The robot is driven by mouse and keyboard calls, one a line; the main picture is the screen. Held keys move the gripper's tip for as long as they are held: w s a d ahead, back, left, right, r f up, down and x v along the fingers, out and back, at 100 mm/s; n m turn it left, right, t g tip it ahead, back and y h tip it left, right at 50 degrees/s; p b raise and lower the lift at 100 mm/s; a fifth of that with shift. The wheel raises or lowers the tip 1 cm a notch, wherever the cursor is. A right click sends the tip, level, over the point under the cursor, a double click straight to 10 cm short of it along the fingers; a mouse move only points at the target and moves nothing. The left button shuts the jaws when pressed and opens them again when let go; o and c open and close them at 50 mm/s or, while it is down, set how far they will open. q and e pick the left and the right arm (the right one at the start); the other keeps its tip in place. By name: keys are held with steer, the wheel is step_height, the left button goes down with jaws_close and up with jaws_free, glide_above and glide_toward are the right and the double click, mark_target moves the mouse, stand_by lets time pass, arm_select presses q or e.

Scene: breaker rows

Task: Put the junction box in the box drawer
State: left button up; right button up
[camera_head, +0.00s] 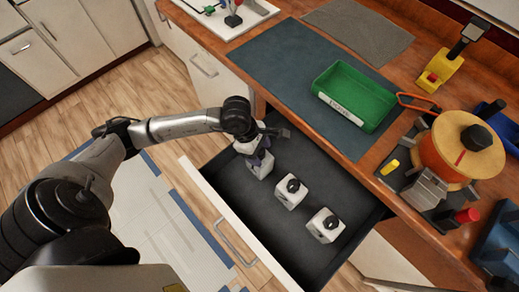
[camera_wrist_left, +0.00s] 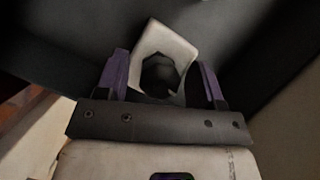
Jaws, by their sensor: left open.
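The box drawer (camera_head: 238,190) is pulled open, with a dark floor. Several white boxes with black round parts stand in a row in it: one at the far left end (camera_head: 261,166), one in the middle (camera_head: 291,191) and one nearer the front right (camera_head: 325,225). My left gripper (camera_head: 262,153) is low over the far left one, which I take as the junction box. In the left wrist view this junction box (camera_wrist_left: 180,45) sits between the two purple fingers (camera_wrist_left: 162,85), which are open around it. Its lower part is hidden. My right gripper is out of view.
The wooden counter (camera_head: 290,112) runs above the drawer. On it are a green bin (camera_head: 356,95) on a dark mat (camera_head: 285,65), a grey cloth (camera_head: 360,28), a yellow tool (camera_head: 440,70) and an orange reel (camera_head: 462,148).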

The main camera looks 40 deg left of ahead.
arm_select(q)
steer(key=v, duration=1.2)
steer(key=shift+r+b, duration=0.15)
steer(key=shift+b, duration=0.15)
